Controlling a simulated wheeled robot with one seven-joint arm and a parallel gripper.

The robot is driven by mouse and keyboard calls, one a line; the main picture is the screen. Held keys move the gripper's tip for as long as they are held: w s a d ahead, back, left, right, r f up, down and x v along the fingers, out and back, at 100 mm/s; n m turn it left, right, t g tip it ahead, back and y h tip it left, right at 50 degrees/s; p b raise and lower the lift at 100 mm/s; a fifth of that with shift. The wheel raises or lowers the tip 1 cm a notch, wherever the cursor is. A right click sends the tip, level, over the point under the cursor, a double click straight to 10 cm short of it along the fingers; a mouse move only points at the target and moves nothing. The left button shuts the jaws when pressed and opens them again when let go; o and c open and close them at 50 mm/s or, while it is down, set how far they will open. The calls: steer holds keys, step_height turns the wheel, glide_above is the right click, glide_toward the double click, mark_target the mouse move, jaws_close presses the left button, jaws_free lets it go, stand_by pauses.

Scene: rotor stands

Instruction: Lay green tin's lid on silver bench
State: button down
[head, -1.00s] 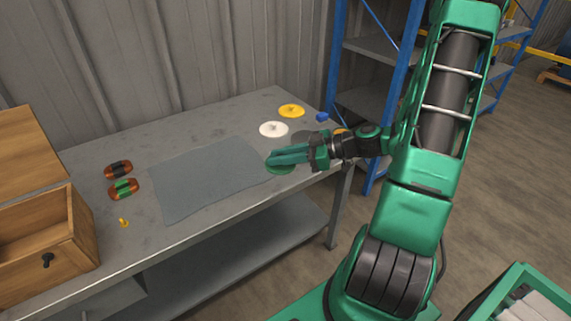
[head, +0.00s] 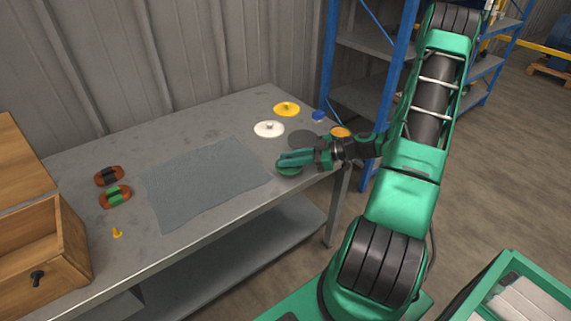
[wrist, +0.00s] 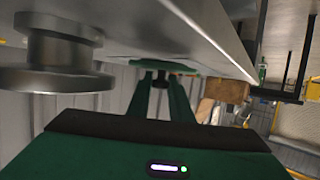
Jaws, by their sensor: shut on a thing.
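The green lid (head: 289,170) is a flat round disc at the front right of the grey metal bench (head: 225,118), just below my fingertips. My gripper (head: 284,160) is shut on it. In the wrist view the fingers reach up to the green disc (wrist: 184,65), with a dark knob (wrist: 161,79) between their tips. The bench surface (wrist: 200,30) fills the top of that view. The lid lies very low over or on the bench top; I cannot tell whether it touches. No green tin can be made out.
White (head: 269,129), yellow (head: 287,109) and dark grey (head: 303,138) discs lie behind my gripper, with a blue piece (head: 319,116) and an orange piece (head: 340,132). A grey cloth (head: 200,185) lies left. Beyond it are two brown rolls, a small yellow piece and a wooden box (head: 45,250).

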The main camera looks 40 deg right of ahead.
steer(key=shift+f, duration=0.8)
steer(key=c, duration=1.6)
jaws_free()
steer(key=shift+f, duration=0.15)
